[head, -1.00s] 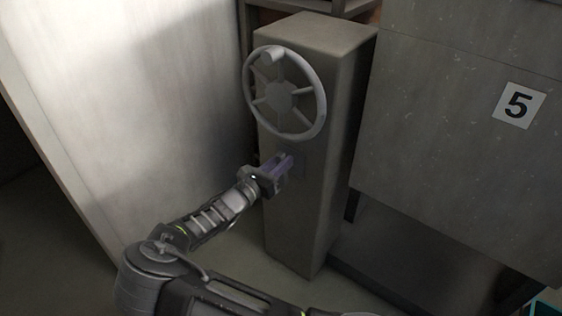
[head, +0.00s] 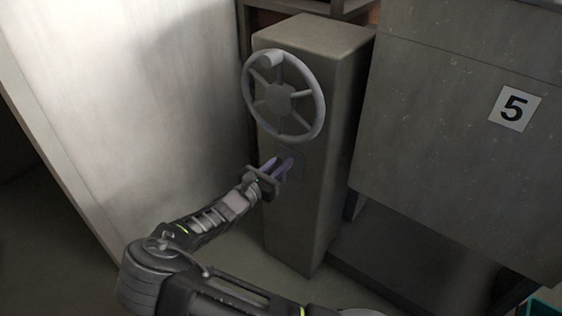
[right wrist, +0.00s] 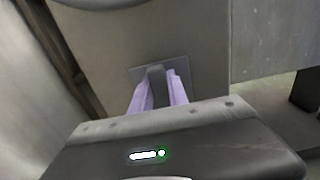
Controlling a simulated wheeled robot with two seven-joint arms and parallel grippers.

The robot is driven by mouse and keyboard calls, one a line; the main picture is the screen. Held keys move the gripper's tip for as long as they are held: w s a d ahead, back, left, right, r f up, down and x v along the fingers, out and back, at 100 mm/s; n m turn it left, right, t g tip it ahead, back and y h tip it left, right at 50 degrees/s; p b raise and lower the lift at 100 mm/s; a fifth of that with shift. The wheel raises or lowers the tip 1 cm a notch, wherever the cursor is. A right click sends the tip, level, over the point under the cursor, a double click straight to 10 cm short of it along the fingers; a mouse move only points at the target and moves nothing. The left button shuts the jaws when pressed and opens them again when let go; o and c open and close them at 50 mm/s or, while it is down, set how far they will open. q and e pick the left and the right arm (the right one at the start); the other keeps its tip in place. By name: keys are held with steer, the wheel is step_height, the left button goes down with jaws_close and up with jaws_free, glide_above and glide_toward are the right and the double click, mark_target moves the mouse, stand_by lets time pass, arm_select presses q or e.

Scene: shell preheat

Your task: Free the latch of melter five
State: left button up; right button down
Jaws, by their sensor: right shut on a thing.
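A grey pedestal (head: 312,215) with a spoked handwheel (head: 278,96) stands beside a grey cabinet (head: 430,120) marked with a 5 label (head: 515,108). Below the wheel a small square plate (right wrist: 181,67) carries a short dark latch lever (right wrist: 156,84). My right gripper (head: 281,165) reaches the pedestal front just under the wheel. In the right wrist view its two purple fingers (right wrist: 157,92) are shut on the lever, one on each side. The lever's tip is partly hidden behind the gripper's body. My left gripper is not in view.
A large pale panel (head: 130,110) stands close at the left of the pedestal. The handwheel juts out just above my right gripper. The floor (head: 240,250) in front of the pedestal is clear. A teal edge (head: 545,305) shows at the bottom right.

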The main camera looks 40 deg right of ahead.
steer(key=c, duration=1.3)
jaws_free()
steer(key=v, duration=0.7)
steer(key=shift+s+a+p, duration=0.15)
steer(key=shift+a+p, duration=0.15)
steer(key=shift+a, duration=0.1)
